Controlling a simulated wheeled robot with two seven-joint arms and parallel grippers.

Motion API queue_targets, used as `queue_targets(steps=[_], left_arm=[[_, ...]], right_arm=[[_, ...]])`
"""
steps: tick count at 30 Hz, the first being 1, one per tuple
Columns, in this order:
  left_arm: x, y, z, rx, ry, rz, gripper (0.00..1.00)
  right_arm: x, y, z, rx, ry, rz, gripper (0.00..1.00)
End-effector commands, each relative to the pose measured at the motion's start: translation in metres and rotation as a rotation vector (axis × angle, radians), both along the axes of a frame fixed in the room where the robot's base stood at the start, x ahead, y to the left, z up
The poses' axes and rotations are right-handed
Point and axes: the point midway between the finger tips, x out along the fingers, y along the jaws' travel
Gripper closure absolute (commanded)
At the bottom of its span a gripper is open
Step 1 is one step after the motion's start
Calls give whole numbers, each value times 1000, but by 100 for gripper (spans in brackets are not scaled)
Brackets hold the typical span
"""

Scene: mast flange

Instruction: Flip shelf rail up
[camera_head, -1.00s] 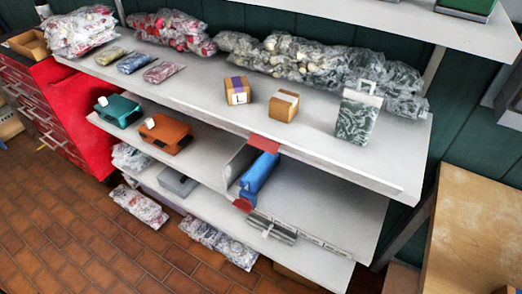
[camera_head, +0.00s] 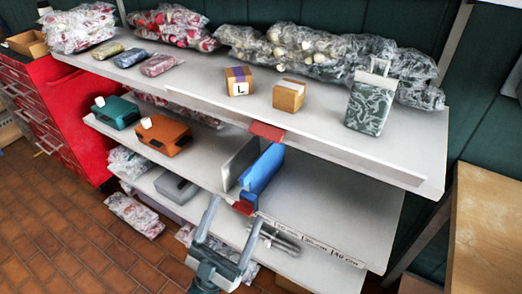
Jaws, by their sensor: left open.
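A short grey bar (camera_head: 280,238), which looks like the shelf rail, sits low along the front edge of the middle shelf (camera_head: 335,215). It lies near the strip with length markings, right of the lower red piece. My left gripper (camera_head: 235,212) comes up from the bottom of the view. Its two fingers are apart with nothing between them. It is in front of the shelf edge, just left of the bar, and its right finger overlaps the bar's left end in the picture. I cannot tell whether they touch. My right gripper is not in view.
A blue block (camera_head: 262,172) stands beside a grey divider (camera_head: 238,163), with red pieces (camera_head: 266,131) near the top and bottom. Orange (camera_head: 165,138) and teal (camera_head: 116,112) cases are at left. The shelf right of the blue block is clear. A wooden table (camera_head: 485,225) is at right.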

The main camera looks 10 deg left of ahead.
Motion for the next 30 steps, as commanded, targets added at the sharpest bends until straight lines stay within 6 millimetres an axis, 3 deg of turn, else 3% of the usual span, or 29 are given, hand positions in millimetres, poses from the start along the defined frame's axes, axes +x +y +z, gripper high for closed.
queue_targets(steps=[3,17,30], left_arm=[[-4,0,9,-7,-27,-3,19],[0,-1,12,-7,-24,-2,19],[39,-14,56,-8,-26,-2,19]], right_arm=[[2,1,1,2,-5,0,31],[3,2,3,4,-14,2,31],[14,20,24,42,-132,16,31]])
